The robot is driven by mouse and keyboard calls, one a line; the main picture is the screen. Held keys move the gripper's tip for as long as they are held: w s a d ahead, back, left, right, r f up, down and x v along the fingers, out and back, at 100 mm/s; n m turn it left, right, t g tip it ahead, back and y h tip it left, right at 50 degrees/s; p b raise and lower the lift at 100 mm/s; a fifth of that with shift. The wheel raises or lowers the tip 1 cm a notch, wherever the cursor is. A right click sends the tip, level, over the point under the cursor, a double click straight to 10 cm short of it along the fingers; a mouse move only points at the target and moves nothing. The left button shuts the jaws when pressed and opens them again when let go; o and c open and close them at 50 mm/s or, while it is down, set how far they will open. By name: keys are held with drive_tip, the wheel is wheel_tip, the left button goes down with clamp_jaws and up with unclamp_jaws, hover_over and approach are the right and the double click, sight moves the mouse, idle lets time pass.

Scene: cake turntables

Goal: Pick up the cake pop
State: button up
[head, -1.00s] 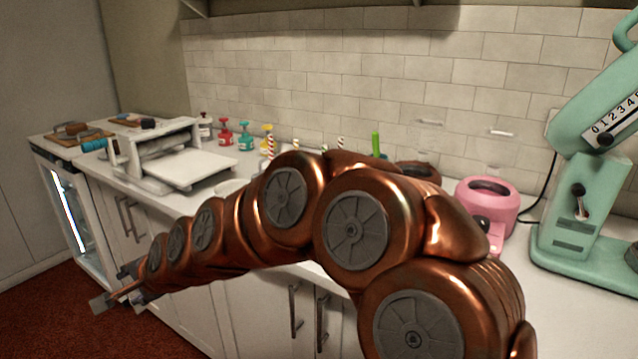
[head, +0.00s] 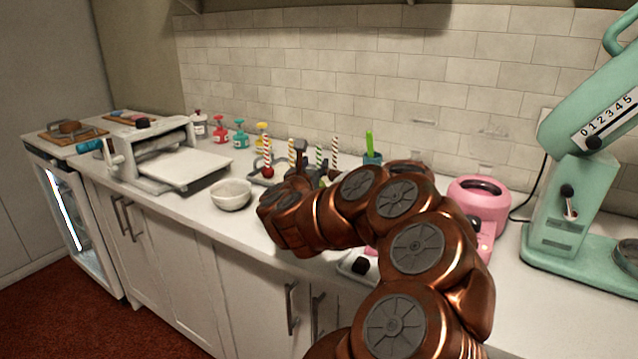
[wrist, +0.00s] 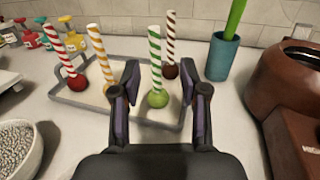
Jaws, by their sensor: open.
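Several cake pops stand ball-down on striped sticks in a grey tray (wrist: 75,98). In the wrist view they are a red one (wrist: 76,82), an orange one (wrist: 108,88), a green one (wrist: 158,98) and a brown one (wrist: 170,71). My gripper (wrist: 165,85) is open and empty. Its fingers appear on either side of the green cake pop, with the brown one just behind it. I cannot tell whether the fingers reach the green ball's depth.
A white bowl (head: 231,195) stands left of my gripper; it holds silvery beads in the wrist view (wrist: 15,145). A teal cup (wrist: 221,58) with a green stick stands right of the tray. A brown pot (wrist: 285,80), pink machine (head: 478,205) and mint mixer (head: 575,200) are further right.

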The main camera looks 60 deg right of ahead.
sight(318, 155)
drive_tip(key=shift+w+p+x, duration=0.15)
drive_tip(key=shift+p+x, duration=0.15)
drive_tip(key=shift+x, duration=1)
drive_tip(key=shift+w+p+x, duration=0.1)
drive_tip(key=shift+p+x, duration=0.2)
drive_tip(key=shift+x, duration=2.2)
drive_tip(key=shift+w, duration=0.1)
clamp_jaws()
